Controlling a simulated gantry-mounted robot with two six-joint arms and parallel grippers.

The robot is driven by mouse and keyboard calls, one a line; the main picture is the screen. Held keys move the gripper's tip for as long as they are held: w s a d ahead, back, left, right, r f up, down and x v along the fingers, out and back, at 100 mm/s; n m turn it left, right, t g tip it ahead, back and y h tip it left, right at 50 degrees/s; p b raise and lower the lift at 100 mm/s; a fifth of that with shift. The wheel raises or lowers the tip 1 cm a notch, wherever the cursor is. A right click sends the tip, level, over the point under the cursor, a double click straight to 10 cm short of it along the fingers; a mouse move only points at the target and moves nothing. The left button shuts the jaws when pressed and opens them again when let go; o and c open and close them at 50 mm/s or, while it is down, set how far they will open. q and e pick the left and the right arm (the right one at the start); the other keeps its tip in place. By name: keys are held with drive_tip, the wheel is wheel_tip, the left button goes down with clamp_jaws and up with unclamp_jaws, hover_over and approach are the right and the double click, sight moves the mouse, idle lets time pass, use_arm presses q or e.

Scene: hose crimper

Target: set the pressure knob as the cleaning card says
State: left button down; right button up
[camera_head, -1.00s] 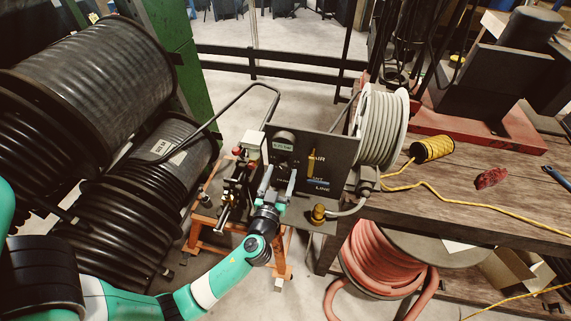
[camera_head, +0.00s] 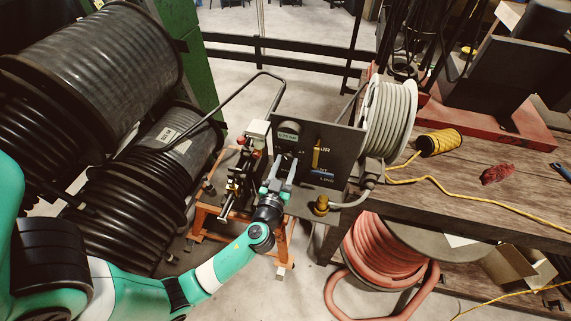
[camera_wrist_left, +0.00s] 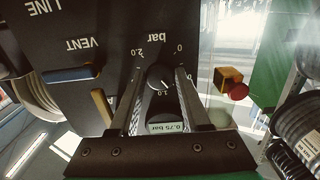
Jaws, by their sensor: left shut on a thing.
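The pressure knob (camera_wrist_left: 160,78) is dark and round with a white pointer line, on the dark panel (camera_wrist_left: 120,20). In the left wrist view, which is upside down, a bar scale from 0 to 2.0 surrounds it, and the pointer sits near 1.0. A small green display (camera_wrist_left: 167,127) reads 0.75 bar; it also shows in the head view (camera_head: 288,135). My left gripper (camera_head: 278,170) is shut on the knob, one finger on each side; it also shows in the left wrist view (camera_wrist_left: 163,75). I cannot make out a cleaning card. My right gripper is not in view.
A blue lever (camera_wrist_left: 70,74) by VENT and a yellow lever (camera_wrist_left: 102,107) sit beside the knob. A red button (camera_wrist_left: 238,90) on a yellow box is on the other side. A grey hose reel (camera_head: 388,118) and a wooden bench (camera_head: 460,195) stand right of the panel.

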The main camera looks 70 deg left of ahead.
use_arm(q)
drive_tip(key=shift+m, duration=0.3)
drive_tip(key=m, duration=0.3)
drive_tip(key=shift+b, duration=0.4)
drive_tip(key=m, duration=0.6)
drive_tip(key=m+p, duration=0.1)
drive_tip(key=m, duration=0.4)
drive_tip(key=shift+r, duration=0.15)
drive_tip(key=m+p, duration=0.1)
drive_tip(key=m, duration=0.4)
drive_tip(key=shift+p, duration=0.35)
drive_tip(key=shift+m, duration=0.3)
drive_tip(key=shift+c, duration=2)
unclamp_jaws()
